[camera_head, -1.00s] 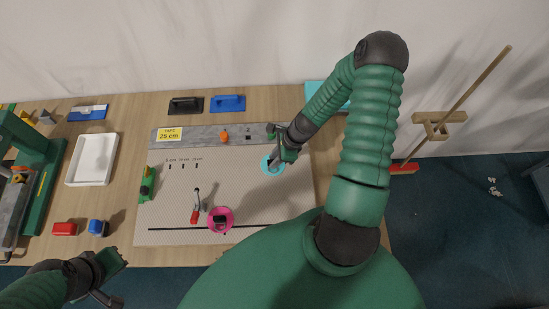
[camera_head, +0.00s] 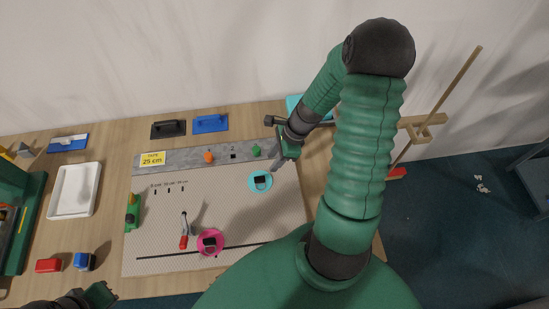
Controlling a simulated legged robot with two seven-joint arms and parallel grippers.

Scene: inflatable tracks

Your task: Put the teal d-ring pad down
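The teal d-ring pad (camera_head: 260,181) lies flat on the light patterned mat (camera_head: 230,215), in its upper right part. It is a round teal disc with a dark piece at its middle. My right gripper (camera_head: 281,156) is above and to the right of the pad in the picture, apart from it, with nothing seen in it. Its fingers are seen too edge-on to tell their opening. My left gripper (camera_head: 103,294) is at the bottom left edge, partly cut off, away from the pad.
A pink round pad (camera_head: 219,248) and a red-handled tool (camera_head: 184,240) lie on the mat. A grey strip with a yellow tape label (camera_head: 151,159), orange piece (camera_head: 208,157) and green piece (camera_head: 256,151) runs behind. A white tray (camera_head: 60,190) stands left.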

